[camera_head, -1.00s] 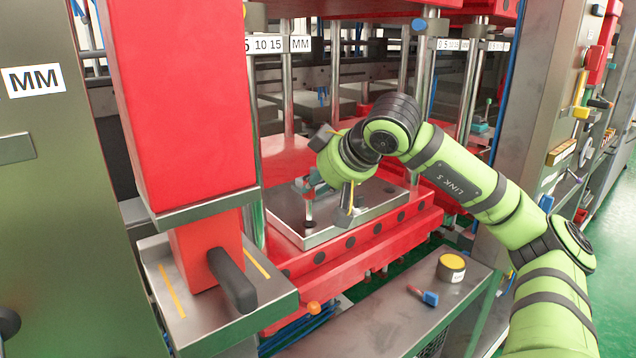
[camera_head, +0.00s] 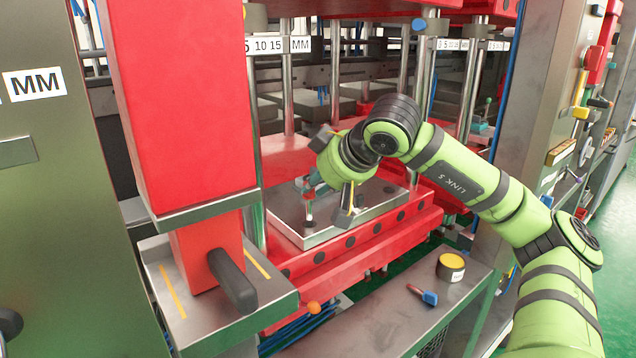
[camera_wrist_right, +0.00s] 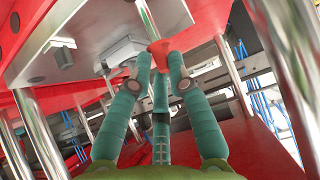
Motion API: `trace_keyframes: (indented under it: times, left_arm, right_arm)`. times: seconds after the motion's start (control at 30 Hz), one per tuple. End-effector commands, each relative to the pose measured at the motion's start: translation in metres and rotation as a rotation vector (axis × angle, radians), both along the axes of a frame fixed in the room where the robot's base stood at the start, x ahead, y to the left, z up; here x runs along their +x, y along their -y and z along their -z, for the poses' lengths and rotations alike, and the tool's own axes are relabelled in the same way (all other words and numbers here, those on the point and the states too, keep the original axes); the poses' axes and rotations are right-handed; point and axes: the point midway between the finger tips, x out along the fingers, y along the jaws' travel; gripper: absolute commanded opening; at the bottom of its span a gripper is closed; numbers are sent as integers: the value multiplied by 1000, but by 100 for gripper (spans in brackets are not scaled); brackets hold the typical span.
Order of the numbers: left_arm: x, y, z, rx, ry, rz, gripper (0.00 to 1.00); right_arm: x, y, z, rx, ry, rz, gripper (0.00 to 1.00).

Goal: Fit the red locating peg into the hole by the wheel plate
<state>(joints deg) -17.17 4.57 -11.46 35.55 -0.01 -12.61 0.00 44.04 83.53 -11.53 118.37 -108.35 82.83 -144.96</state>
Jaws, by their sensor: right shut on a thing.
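My right gripper (camera_head: 309,185) reaches in over a flat grey metal plate (camera_head: 350,222) on the red press bed. Its teal fingers are shut on the red peg (camera_wrist_right: 161,51), which also shows small in the head view (camera_head: 309,194). The peg's metal shaft runs from the fingertips toward the plate in the wrist view. It looks upright in the head view. I cannot tell whether its tip touches the plate or sits in a hole. A dark round spot (camera_head: 389,190) shows on the plate's far right part. I cannot make out the wheel plate surely. My left gripper is out of view.
Steel guide columns (camera_head: 288,75) stand around the press bed (camera_head: 370,245). A red block with a black handle (camera_head: 233,280) stands at the front left. A yellow-topped can (camera_head: 451,266) and a blue-handled tool (camera_head: 423,295) lie on the grey shelf (camera_head: 385,315).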

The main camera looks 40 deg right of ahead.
Motion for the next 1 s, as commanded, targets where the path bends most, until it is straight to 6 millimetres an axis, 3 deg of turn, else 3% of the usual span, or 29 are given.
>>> trace_keyframes:
  times: [1.0]
  left_arm:
    - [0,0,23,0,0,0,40]
  right_arm:
    - [0,0,25,-1,0,1,0]
